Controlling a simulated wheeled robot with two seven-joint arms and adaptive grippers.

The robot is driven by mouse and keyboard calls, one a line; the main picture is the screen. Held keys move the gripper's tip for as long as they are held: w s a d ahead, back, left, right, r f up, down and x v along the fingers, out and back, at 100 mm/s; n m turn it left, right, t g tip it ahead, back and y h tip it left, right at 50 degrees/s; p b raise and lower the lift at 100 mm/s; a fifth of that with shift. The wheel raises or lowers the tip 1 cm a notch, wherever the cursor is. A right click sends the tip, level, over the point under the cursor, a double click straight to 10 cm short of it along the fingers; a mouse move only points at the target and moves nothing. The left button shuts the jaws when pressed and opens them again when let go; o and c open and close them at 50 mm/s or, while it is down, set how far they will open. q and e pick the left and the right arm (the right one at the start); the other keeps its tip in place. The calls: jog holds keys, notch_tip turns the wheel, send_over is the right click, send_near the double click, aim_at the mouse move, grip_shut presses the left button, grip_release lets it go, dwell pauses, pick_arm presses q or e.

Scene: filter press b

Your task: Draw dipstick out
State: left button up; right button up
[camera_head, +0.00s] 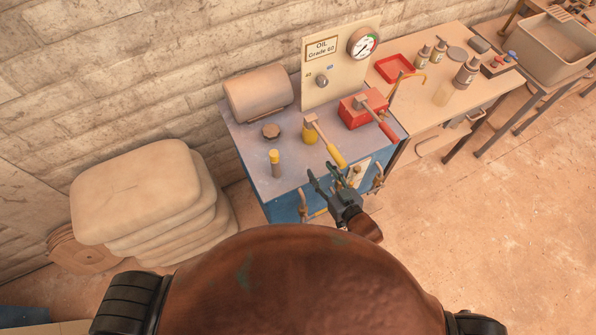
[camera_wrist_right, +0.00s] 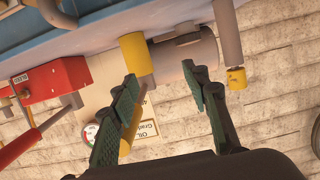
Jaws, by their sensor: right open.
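A short upright post with a yellow cap (camera_head: 275,156), which looks like the dipstick, stands near the front left of the blue bench (camera_head: 262,186). In the right wrist view the picture is upside down, and this yellow cap (camera_wrist_right: 236,78) hangs just right of the right-hand finger, outside the jaws. My right gripper (camera_head: 325,177) is open and empty by the bench's front edge, to the right of the post. Its spread fingers also show in the wrist view (camera_wrist_right: 160,80). A yellow-handled lever (camera_head: 331,149) rises from a yellow base close to it. My left gripper is out of sight.
A red box with a red-handled lever (camera_head: 364,108) stands right of the yellow lever. A gauge (camera_head: 363,42) is at the back. Stacked sacks (camera_head: 140,190) stand left.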

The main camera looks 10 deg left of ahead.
aim_at(277, 160)
jog(key=s+a+r+n+y, duration=0.1)
jog(key=a, duration=0.2)
jog(key=s+a+r+n+y, duration=0.1)
jog(key=a+y, duration=0.1)
jog(key=a, duration=0.2)
jog(key=s+a+r+n+y, duration=0.1)
jog(key=a+r+y, duration=0.1)
jog(key=a, duration=0.2)
jog(key=shift+g, duration=0.4)
jog(key=shift+x, duration=3.5)
jog(key=shift+w+d, duration=0.1)
jog(key=shift+c, duration=0.5)
grip_shut()
